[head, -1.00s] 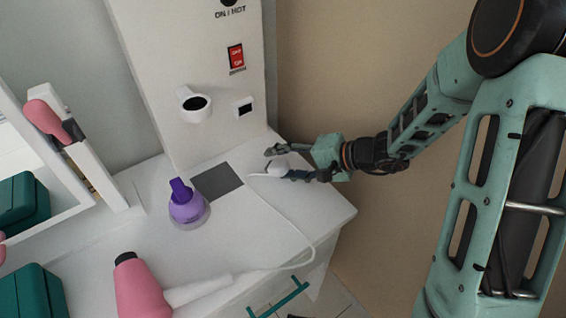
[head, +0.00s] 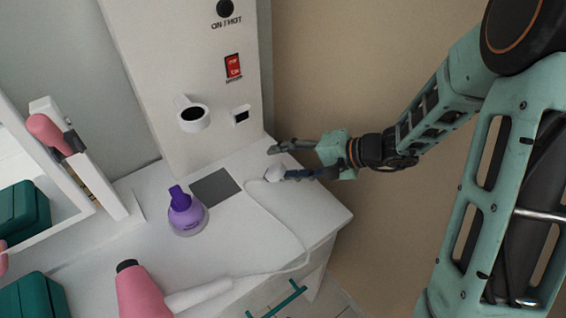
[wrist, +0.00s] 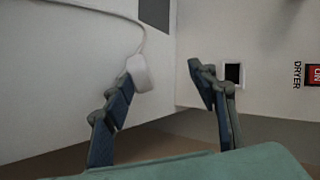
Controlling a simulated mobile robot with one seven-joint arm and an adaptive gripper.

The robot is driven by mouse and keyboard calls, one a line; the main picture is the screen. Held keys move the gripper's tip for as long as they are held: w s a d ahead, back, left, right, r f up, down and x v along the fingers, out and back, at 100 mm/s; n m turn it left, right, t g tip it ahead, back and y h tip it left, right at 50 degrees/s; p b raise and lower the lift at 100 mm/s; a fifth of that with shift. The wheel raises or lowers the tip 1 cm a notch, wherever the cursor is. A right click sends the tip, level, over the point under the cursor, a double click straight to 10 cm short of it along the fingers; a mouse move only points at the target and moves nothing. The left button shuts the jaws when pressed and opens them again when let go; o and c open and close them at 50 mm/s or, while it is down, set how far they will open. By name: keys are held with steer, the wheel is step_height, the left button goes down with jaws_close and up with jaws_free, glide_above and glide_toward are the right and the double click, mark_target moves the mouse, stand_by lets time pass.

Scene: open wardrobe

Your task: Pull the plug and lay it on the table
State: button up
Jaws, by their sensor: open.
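The white plug (head: 275,173) is at the table's back right corner, with its white cord running to the pink hair dryer (head: 141,292). It appears to rest on the white table (head: 245,235). My gripper (head: 279,160) is open, its fingers spread at the plug's right side. In the wrist view the plug (wrist: 140,73) is at the tip of the left finger of my gripper (wrist: 165,72), with a clear gap to the right finger. I cannot tell whether that finger touches it. The socket (head: 240,116) in the white panel is empty, also in the wrist view (wrist: 233,74).
A purple bottle (head: 186,214) stands beside a dark grey square (head: 214,188) on the tabletop. A white ring holder (head: 193,115) and a red switch (head: 233,66) are on the panel. A mirror and teal boxes are at left. The beige wall is close on the right.

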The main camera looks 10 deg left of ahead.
steer(key=shift+s+d+r+p, duration=0.1)
steer(key=shift+d+r+p, duration=0.3)
steer(key=shift+r, duration=0.45)
steer(key=shift+s+d+r+p, duration=0.1)
steer(key=shift+d+r+p, duration=0.25)
steer(key=shift+r, duration=0.5)
